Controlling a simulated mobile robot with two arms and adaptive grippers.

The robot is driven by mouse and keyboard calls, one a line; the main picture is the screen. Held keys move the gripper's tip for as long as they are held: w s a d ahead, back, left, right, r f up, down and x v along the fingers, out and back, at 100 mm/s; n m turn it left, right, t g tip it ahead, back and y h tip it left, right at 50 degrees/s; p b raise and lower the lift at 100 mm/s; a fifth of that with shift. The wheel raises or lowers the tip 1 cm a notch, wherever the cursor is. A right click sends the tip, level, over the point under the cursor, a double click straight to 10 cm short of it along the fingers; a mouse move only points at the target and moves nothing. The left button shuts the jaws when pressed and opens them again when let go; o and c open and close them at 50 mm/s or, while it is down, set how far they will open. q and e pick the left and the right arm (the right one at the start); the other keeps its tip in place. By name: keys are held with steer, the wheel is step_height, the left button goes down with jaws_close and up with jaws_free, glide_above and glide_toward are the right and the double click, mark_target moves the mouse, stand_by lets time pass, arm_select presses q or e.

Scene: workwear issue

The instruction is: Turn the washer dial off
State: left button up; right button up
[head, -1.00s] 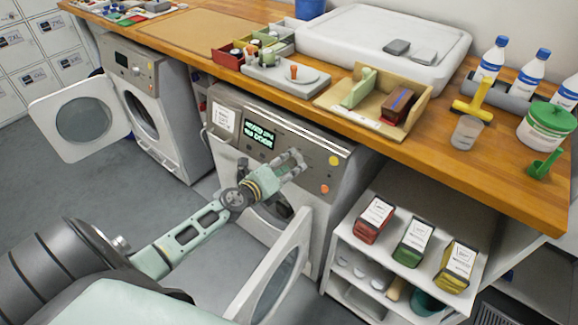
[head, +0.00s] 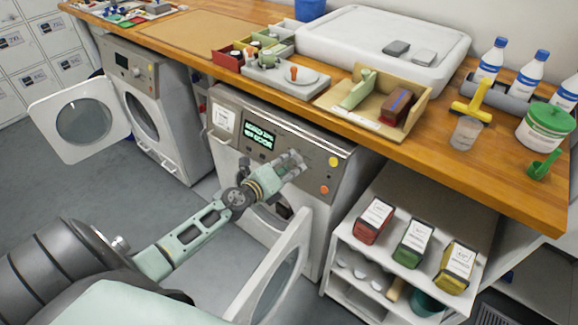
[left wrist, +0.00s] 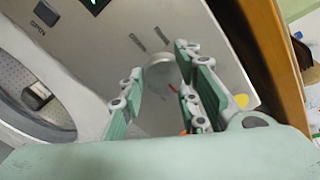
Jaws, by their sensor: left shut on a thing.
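The washer (head: 225,130) stands under the counter with its round door (head: 275,275) open. Its grey panel has a lit green display (head: 261,136) whose text I cannot read surely. My left gripper (head: 291,161) is at the panel, right of the display, and hides the dial in the head view. In the left wrist view the round grey dial (left wrist: 163,73) sits between the fingers of my left gripper (left wrist: 160,78), which is shut on it. Short dark marks show on the panel by the dial. My right gripper is not in view.
A second machine (head: 135,75) stands at left with its door open. The wooden counter (head: 480,170) above holds trays, bottles and a tub. A white shelf (head: 345,235) with several boxes stands right of the washer. The open washer door is close below my left arm.

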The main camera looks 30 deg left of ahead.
arm_select(q)
steer(key=shift+s+f+n, duration=0.1)
steer(key=shift+f+n, duration=0.1)
steer(key=shift+n, duration=0.2)
steer(key=n+p, duration=0.2)
steer(key=n, duration=0.2)
steer(key=shift+s+d, duration=0.1)
steer(key=n+p, duration=0.1)
steer(key=n, duration=0.1)
steer(key=n+p, duration=0.2)
steer(key=shift+d+n+g+y, duration=0.15)
steer(key=shift+n+g+y, duration=0.15)
steer(key=shift+n+y, duration=0.1)
steer(key=n+p, duration=0.2)
steer(key=n, duration=0.1)
steer(key=n+p, duration=0.1)
steer(key=n, duration=0.1)
steer(key=shift+d, duration=0.25)
steer(key=shift+d+n+g+p, duration=0.1)
steer(key=shift+n+g+p, duration=0.2)
steer(key=shift+n+p, duration=1)
steer(key=shift+f+n+b, duration=0.1)
steer(key=shift+n+b, duration=0.3)
steer(key=shift+n, duration=0.2)
steer(key=o, duration=1)
